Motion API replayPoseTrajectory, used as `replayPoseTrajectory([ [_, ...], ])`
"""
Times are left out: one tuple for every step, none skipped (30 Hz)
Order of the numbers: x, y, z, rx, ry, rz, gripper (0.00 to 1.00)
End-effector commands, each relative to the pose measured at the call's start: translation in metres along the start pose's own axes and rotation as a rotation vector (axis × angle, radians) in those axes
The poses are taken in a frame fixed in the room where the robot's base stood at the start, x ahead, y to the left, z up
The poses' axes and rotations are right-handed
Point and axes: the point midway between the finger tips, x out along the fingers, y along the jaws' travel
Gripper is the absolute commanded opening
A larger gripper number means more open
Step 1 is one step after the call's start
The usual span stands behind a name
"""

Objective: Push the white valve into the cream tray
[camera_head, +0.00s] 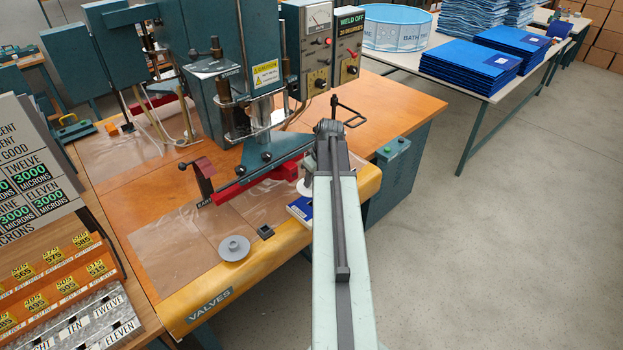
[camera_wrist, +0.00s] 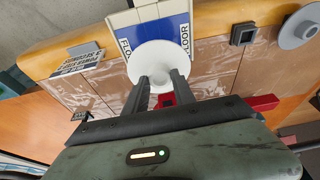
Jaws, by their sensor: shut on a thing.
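The white valve (camera_wrist: 158,58) is a round white disc at the centre of the wrist view. It covers part of a blue and white piece marked FLOOR (camera_wrist: 155,20). My gripper (camera_wrist: 160,88) is shut on the valve, its two dark fingers on the valve's near side. In the head view a little of the white valve (camera_head: 304,187) shows left of my arm; my arm hides the fingers there. I cannot tell whether the valve touches the surface below.
A grey flanged disc (camera_head: 234,248) and a small dark square block (camera_head: 265,232) lie on the clear sheet left of my arm. The teal welding machine (camera_head: 262,110) with its red bar (camera_head: 252,184) stands close behind. The floor to the right is clear.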

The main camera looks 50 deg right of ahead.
Motion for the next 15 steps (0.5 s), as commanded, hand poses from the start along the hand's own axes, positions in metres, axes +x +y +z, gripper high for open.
replayPoseTrajectory([
  [0.000,0.001,0.001,-0.011,0.000,-0.004,0.00],
  [-0.001,0.001,0.001,-0.023,0.000,-0.007,0.00],
  [0.002,0.001,0.002,-0.030,0.000,-0.009,0.00],
  [0.004,0.001,0.003,-0.029,0.000,-0.009,0.00],
  [0.007,0.001,0.004,-0.029,0.000,-0.009,0.00],
  [0.010,0.001,0.005,-0.029,0.000,-0.009,0.00],
  [0.013,0.001,0.006,-0.029,0.000,-0.009,0.00],
  [0.016,0.001,0.007,-0.029,0.000,-0.009,0.00],
  [0.020,0.001,0.008,-0.028,0.000,-0.009,0.00],
  [0.023,0.001,0.009,-0.028,0.000,-0.009,0.00],
  [0.027,0.001,0.010,-0.028,0.000,-0.009,0.00],
  [0.032,0.001,0.012,-0.028,0.000,-0.009,0.00],
  [0.035,0.001,0.013,-0.028,0.000,-0.009,0.00],
  [0.038,0.001,0.014,-0.028,0.000,-0.009,0.00],
  [0.043,0.001,0.015,-0.028,0.000,-0.009,0.00],
])
